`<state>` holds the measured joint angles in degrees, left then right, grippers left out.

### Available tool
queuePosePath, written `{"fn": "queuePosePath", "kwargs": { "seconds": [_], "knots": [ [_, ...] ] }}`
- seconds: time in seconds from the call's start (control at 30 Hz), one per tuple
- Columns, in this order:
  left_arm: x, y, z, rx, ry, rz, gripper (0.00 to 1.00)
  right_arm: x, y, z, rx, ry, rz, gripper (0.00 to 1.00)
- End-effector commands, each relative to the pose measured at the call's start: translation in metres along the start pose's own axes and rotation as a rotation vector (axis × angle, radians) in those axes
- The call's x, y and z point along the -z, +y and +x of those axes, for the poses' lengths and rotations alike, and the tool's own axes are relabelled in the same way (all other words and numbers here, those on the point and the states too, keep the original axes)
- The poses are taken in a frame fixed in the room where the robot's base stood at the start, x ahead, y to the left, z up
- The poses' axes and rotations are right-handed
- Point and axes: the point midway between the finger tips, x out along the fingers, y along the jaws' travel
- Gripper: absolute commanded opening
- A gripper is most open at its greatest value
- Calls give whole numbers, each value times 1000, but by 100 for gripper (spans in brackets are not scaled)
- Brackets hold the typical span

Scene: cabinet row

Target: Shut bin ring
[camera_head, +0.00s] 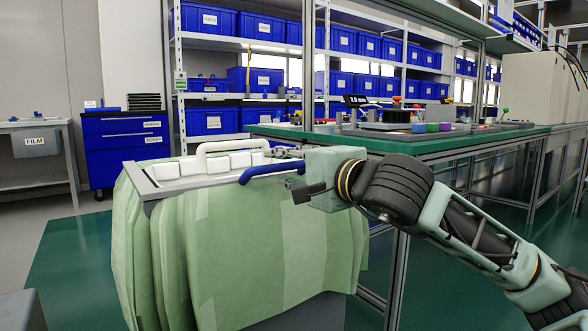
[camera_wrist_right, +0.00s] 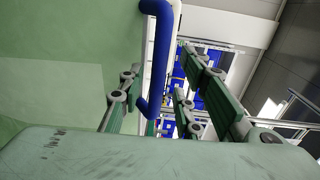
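The bin (camera_head: 240,250) stands in front of me with a pale green bag hanging around it. Its grey ring frame (camera_head: 150,185) lies across the top, with white blocks along it. A white handle (camera_head: 225,146) arches at the back, and a blue handle (camera_head: 272,171) sits at the right front. My right gripper (camera_head: 280,153) is beside the blue handle. In the right wrist view, its fingers (camera_wrist_right: 160,85) are apart, and the blue handle (camera_wrist_right: 158,55) shows between them; contact cannot be told. My left gripper is not in view.
A green-topped workbench (camera_head: 430,143) with small items stands right behind the bin. Shelves with blue boxes (camera_head: 208,121) line the back. A blue drawer cabinet (camera_head: 120,145) and a side table (camera_head: 35,122) stand left. The floor left of the bin is clear.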

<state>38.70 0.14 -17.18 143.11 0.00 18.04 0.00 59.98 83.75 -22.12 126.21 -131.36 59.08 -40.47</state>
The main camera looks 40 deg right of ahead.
Motion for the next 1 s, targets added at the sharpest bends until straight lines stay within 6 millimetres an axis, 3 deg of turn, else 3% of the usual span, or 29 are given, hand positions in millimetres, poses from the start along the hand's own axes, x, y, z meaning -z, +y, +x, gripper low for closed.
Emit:
{"fn": "queuePosePath", "kwargs": {
  "seconds": [0.27, 1.0],
  "knots": [
    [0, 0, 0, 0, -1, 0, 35, 2, 0, -19, 0, 5, -5, 32],
    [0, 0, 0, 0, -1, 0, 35, 1, -1, -109, 2, 3, -2, 32]
  ]
}}
